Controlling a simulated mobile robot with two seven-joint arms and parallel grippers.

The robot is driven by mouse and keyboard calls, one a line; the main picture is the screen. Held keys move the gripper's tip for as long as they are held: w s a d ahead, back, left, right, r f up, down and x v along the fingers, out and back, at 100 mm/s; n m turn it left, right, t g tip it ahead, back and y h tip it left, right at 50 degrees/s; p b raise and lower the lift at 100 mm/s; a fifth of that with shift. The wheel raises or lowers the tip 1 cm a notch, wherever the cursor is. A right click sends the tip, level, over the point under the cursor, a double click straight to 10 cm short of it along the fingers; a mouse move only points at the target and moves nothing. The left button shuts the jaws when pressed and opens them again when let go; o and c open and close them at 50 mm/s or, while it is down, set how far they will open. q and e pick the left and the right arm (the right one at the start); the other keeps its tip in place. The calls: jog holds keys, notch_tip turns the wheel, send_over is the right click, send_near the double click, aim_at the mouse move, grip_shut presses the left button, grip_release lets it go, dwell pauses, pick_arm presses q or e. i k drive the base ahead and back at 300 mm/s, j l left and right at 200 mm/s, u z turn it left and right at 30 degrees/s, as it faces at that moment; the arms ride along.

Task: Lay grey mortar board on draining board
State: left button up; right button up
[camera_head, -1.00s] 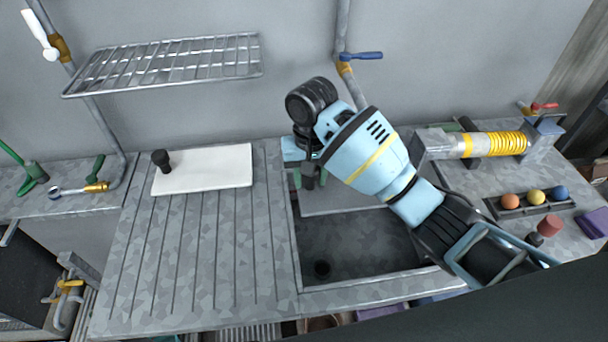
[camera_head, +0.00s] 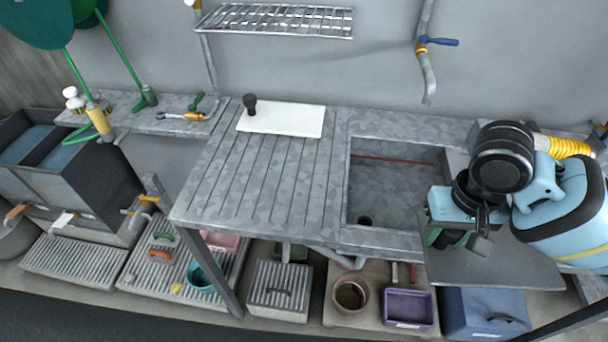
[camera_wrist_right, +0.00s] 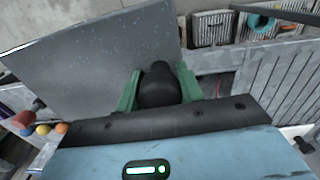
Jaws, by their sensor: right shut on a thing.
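The grey mortar board (camera_head: 500,268) is a flat plate at the right of the head view. It covers the right end of the sink and reaches past the counter's front edge. My right gripper (camera_head: 451,238) is shut on its black handle. In the right wrist view, the green fingers (camera_wrist_right: 160,90) stand either side of the handle, and the grey board (camera_wrist_right: 85,62) spreads behind them. The draining board (camera_head: 262,180) is the grooved surface left of the sink. It also shows in the wrist view (camera_wrist_right: 280,78). My left gripper is not in view.
A white board (camera_head: 285,120) with a black knob lies at the back of the draining board; the grooves in front are clear. The sink (camera_head: 385,185) lies between. A wire rack (camera_head: 275,20) and a blue-handled tap (camera_head: 437,42) are on the wall.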

aim_at(264, 180)
jog(key=u, duration=2)
jog(key=k+l+u, duration=0.1)
jog(key=u, duration=0.15)
jog(key=k+l, duration=1)
jog(key=i, duration=0.5)
